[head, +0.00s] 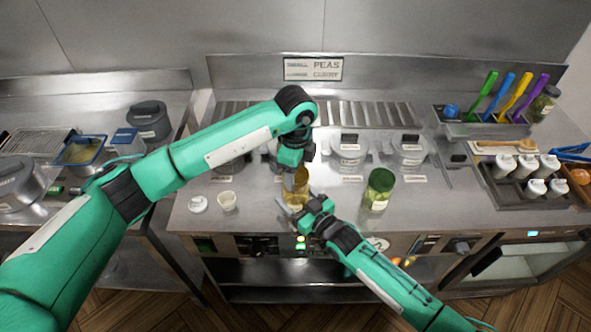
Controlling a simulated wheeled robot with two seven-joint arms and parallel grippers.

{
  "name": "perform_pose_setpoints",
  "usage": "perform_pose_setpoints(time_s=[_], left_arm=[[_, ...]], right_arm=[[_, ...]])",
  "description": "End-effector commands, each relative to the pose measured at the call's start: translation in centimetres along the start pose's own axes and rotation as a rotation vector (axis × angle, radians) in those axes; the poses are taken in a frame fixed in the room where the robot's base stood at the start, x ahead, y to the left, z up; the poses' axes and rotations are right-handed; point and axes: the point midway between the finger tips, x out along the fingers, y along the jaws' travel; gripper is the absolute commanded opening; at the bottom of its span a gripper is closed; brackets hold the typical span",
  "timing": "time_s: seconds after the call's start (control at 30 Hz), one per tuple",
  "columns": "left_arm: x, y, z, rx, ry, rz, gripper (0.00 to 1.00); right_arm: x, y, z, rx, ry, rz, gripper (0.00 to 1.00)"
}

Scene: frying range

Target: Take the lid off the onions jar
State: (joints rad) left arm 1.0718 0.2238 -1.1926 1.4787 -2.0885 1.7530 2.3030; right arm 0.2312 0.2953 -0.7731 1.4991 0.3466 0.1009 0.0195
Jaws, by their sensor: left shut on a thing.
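A clear jar with golden contents (301,196) stands on the steel counter near its front edge; I take it for the onions jar, though no label on it is readable. My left gripper (293,178) points down at the top of this jar and is shut there, apparently on its lid, which the fingers mostly hide. My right gripper (303,209) reaches in from the lower right, low beside the jar. Whether its fingers touch the jar or are closed on it cannot be told.
A green-lidded jar (379,189) stands to the right. A white cup (227,201) and a small white round piece (198,204) stand to the left. Lidded steel containers (349,150) line the back. A dark bottle tray (513,189) sits at right. Counter between green-lidded jar and tray is clear.

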Motion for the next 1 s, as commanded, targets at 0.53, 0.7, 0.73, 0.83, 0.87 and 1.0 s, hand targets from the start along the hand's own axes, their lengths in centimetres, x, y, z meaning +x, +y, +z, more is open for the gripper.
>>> perform_pose_setpoints(time_s=[0.53, 0.7, 0.73, 0.83, 0.87, 1.0], left_arm=[[-3.8, 0.0, 0.0, 0.000, 0.000, 0.000, 0.34], [-3.8, 0.0, 0.0, 0.000, 0.000, 0.000, 0.34], [-3.8, 0.0, 0.0, 0.000, 0.000, 0.000, 0.34], [-3.8, 0.0, 0.0, 0.000, 0.000, 0.000, 0.34], [-3.8, 0.0, 0.0, 0.000, 0.000, -0.001, 0.34], [-3.7, 0.0, 0.0, 0.000, 0.000, 0.000, 0.34]], right_arm=[[0.0, 0.0, 0.1, 0.000, -0.002, 0.000, 0.06], [0.0, 0.0, 0.1, 0.000, -0.002, 0.000, 0.95], [0.0, 0.0, 0.1, 0.000, -0.002, 0.000, 0.95], [0.0, 0.0, 0.1, 0.000, -0.001, 0.000, 0.95], [0.0, 0.0, 0.0, 0.000, -0.001, 0.000, 0.95], [-0.2, 0.0, 0.1, 0.000, -0.001, 0.000, 0.95]])
